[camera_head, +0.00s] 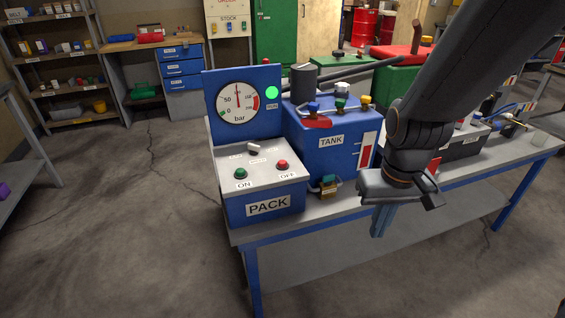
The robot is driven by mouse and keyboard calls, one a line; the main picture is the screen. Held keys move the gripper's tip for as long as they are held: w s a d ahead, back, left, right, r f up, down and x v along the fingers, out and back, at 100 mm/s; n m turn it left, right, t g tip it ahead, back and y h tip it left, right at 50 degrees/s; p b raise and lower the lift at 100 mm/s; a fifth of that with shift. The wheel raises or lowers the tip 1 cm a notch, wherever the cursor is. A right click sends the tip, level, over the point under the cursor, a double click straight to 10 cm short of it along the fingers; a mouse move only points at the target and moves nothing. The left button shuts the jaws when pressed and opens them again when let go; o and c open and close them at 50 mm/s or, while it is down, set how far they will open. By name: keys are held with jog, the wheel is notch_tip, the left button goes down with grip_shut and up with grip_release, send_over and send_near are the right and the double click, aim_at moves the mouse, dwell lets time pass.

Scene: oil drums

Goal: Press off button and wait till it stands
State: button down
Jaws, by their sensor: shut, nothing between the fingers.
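The blue box labelled PACK (266,207) stands at the near left end of the bench. On its grey top are a red OFF button (283,164), a green ON button (241,174) and a small dark-and-light knob (253,148). Behind them a round bar gauge (238,102) shows its needle pointing nearly straight up. A green lamp (271,93) beside the gauge is lit. My gripper (380,222) is shut and empty, pointing down at the bench's front edge, right of the pack and apart from the buttons.
A blue TANK box (328,142) with valves on top stands right of the gauge panel. A small brass-coloured part (327,186) sits in front of it. The bench (345,208) extends right behind my arm. Shelves (45,62) and blue drawers (182,70) stand behind.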

jog(key=w+a+r+n+t+p, duration=0.2)
jog(key=w+r+n+p, duration=0.1)
jog(key=w+n, duration=0.55)
notch_tip(320, 180, up, 7)
jog(key=n+t+y+p, duration=0.45)
jog(key=n+p, duration=0.35)
jog(key=n, duration=1.5)
send_over(284, 166)
jog(key=shift+f+t+h, duration=0.15)
jog(key=shift+t+h, duration=0.1)
jog(key=shift+t, duration=0.1)
notch_tip(284, 166, down, 8)
jog(key=b, duration=0.4)
jog(key=shift+w+r, duration=0.1)
jog(key=shift+r, duration=0.15)
jog(key=shift+f+b, duration=0.65)
jog(key=shift+b, duration=0.15)
jog(key=shift+f+b, duration=0.2)
jog(key=shift+b, duration=0.1)
jog(key=shift+f+b, duration=0.25)
jog(key=shift+b, duration=0.05)
